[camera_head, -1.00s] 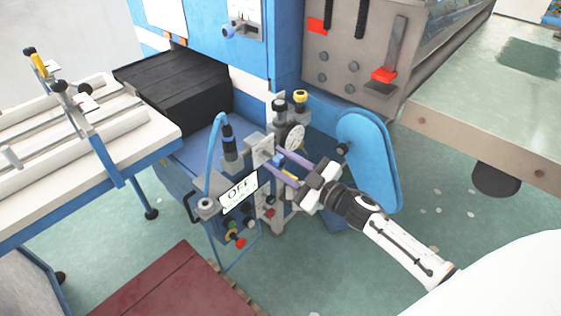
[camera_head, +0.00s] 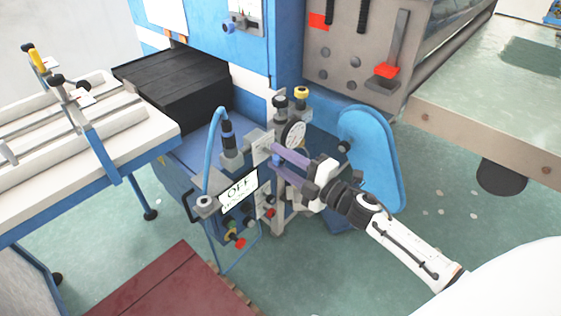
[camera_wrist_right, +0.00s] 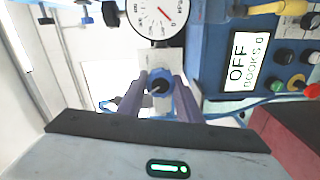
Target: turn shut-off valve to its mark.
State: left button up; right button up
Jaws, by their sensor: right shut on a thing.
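The shut-off valve appears to be the small blue part with a dark round centre (camera_wrist_right: 158,84) below the gauge in the right wrist view. My right gripper (camera_wrist_right: 160,95) has its two purple fingers on either side of it, shut on it. In the head view the right gripper (camera_head: 277,161) reaches in from the lower right to the blue machine's front, and its fingers mostly hide the valve. I cannot make out the valve's mark. My left gripper is not in view.
A round white gauge (camera_head: 292,135) with a red needle sits just above the valve. A display (camera_head: 239,189) reading OFF and several coloured knobs are to the left in the head view. A blue rounded guard (camera_head: 372,160) stands close to the right of my gripper.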

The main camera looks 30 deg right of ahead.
jog(key=shift+n, duration=1)
jog(key=shift+b, duration=0.3)
jog(key=o, duration=1)
jog(key=shift+o, duration=0.2)
jog(key=v, duration=1)
jog(key=shift+s+b, duration=0.15)
jog(key=shift+b, duration=0.25)
jog(key=shift+d, duration=0.1)
